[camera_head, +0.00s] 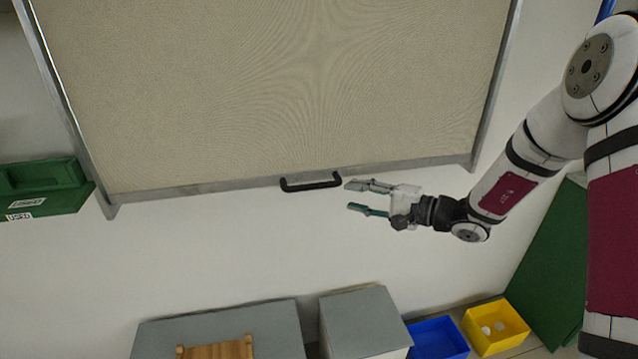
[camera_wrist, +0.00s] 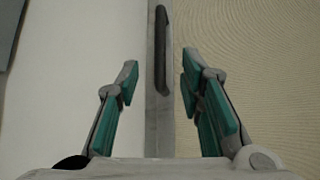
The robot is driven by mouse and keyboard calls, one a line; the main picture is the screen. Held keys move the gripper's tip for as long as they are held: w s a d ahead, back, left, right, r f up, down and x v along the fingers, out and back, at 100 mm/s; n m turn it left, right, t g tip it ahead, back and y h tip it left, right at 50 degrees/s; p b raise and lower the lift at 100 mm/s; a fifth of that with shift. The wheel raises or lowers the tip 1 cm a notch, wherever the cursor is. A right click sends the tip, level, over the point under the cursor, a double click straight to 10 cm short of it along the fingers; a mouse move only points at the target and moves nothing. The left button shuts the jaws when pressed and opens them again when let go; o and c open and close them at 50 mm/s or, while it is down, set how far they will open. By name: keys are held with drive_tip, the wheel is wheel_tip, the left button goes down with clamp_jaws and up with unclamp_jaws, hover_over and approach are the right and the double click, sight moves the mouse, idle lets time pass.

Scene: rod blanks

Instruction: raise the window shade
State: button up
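The window shade (camera_head: 280,80) is a beige textured panel that fills the upper part of the head view, between grey side rails. A grey bottom bar (camera_head: 220,187) runs along its lower edge and carries a black handle (camera_head: 311,182). My gripper (camera_head: 352,197) is open and empty, just to the right of the handle in the head view. In the wrist view, the green-padded fingers (camera_wrist: 158,75) are apart, with the bar (camera_wrist: 158,135) running between them in the picture. The handle (camera_wrist: 161,50) shows ahead of the fingertips, and the shade's fabric (camera_wrist: 260,60) is on the right.
A green bin (camera_head: 45,190) is at the left. Below stand grey-topped boxes (camera_head: 360,315), a wooden item (camera_head: 217,349), a blue bin (camera_head: 437,338) and a yellow bin (camera_head: 497,325) holding white objects. A green panel (camera_head: 540,265) leans at the right. The wall below the shade is clear.

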sight(315, 188)
drive_tip(key=p+x, duration=0.1)
drive_tip(key=x, duration=1.2)
drive_tip(key=shift+s, duration=0.15)
drive_tip(key=shift+c, duration=0.6)
clamp_jaws()
